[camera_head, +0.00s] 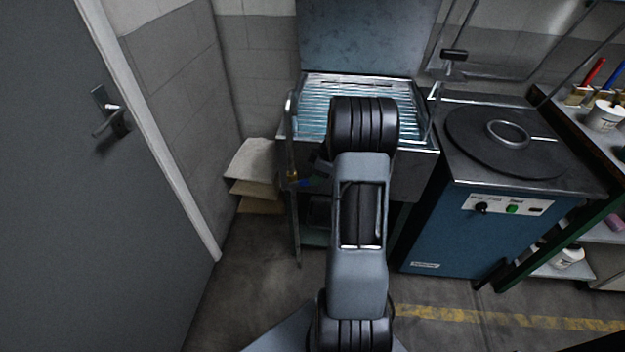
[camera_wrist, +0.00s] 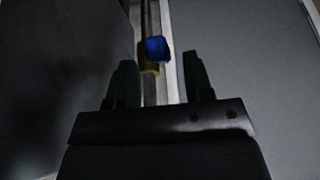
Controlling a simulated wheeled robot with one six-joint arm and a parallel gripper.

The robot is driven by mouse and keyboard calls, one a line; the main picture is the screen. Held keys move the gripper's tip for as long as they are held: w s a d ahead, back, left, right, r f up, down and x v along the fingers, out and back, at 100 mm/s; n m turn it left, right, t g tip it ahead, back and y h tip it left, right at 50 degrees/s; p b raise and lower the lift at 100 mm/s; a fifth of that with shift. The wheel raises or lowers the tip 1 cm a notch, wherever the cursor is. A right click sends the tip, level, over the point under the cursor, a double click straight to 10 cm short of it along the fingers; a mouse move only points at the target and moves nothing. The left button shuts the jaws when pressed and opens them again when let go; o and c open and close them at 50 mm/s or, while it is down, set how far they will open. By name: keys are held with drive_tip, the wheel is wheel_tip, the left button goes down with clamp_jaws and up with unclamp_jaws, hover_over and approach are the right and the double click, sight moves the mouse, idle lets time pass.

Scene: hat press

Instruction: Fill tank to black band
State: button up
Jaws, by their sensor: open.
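A steel basin with a slatted rack (camera_head: 318,100) stands in the middle of the head view. It may be the tank; I see no black band or water level. A pipe (camera_head: 293,140) runs down its left front side, with a brass fitting (camera_head: 292,178) and a small blue part (camera_head: 304,184), perhaps a valve handle. In the wrist view, my gripper (camera_wrist: 158,58) is open. A blue part (camera_wrist: 157,49) with a yellowish piece below it shows between its fingertips; I cannot tell whether they touch. In the head view my arm hides much of the basin front.
A blue machine (camera_head: 480,240) with a round black plate stands right of the basin. A shelf with pots (camera_head: 604,116) is at far right.

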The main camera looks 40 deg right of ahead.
sight(304, 182)
drive_tip(key=shift+x, duration=1.4)
clamp_jaws()
